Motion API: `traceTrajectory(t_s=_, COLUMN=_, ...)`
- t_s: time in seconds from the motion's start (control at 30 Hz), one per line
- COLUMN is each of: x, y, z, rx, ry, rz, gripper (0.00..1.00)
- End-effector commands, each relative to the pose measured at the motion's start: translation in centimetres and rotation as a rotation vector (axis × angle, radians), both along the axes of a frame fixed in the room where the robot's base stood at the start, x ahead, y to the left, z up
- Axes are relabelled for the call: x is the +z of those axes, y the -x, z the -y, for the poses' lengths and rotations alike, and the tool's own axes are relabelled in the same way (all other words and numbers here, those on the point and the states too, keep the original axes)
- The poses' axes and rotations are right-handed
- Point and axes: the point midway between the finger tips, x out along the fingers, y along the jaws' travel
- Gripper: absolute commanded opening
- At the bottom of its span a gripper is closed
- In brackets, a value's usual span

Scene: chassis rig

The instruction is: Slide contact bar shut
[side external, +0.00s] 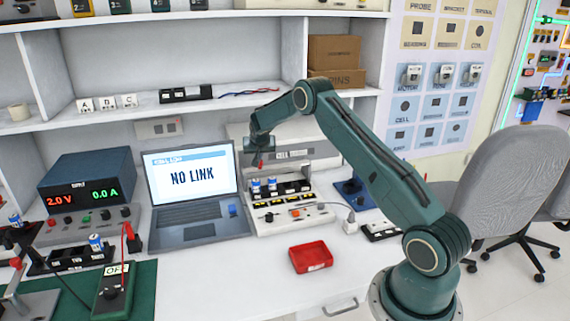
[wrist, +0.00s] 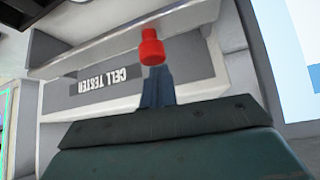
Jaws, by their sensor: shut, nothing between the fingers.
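The cell tester (side external: 327,160) stands right of the laptop, a grey upright panel behind a white base. Blue-and-white cells (side external: 271,184) sit in its black holder (side external: 289,188). I cannot pick out the contact bar for certain. My gripper (side external: 259,155) hangs above the tester's left side, near the laptop's right edge. In the wrist view my gripper (wrist: 156,88) has its dark fingers together with nothing between them. A red knob-like piece (wrist: 151,46) shows at the fingertips, in front of the panel marked CELL TESTER (wrist: 92,78). Whether it touches the fingers, I cannot tell.
The laptop (side external: 190,182) reads NO LINK. A power supply (side external: 88,182) stands left of it. A red tray (side external: 311,257) lies in front of the tester, with bare white bench around it. A blue fixture (side external: 353,192) stands at the tester's right. Shelves (side external: 220,105) rise behind.

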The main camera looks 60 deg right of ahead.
Motion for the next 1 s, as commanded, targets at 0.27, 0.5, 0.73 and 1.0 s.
traceTrajectory(t_s=0.27, x=0.0, y=0.4, z=-0.6, rx=0.0, ry=0.0, rz=0.0, gripper=0.0)
traceTrajectory(t_s=0.5, x=0.0, y=0.5, z=-0.7, rx=0.0, ry=0.001, rz=0.001, gripper=0.0)
traceTrajectory(t_s=0.73, x=0.0, y=0.6, z=-0.9, rx=0.001, ry=0.0, rz=-0.001, gripper=0.0)
traceTrajectory(t_s=1.0, x=0.0, y=2.0, z=-2.3, rx=0.001, ry=-0.001, rz=0.0, gripper=0.0)
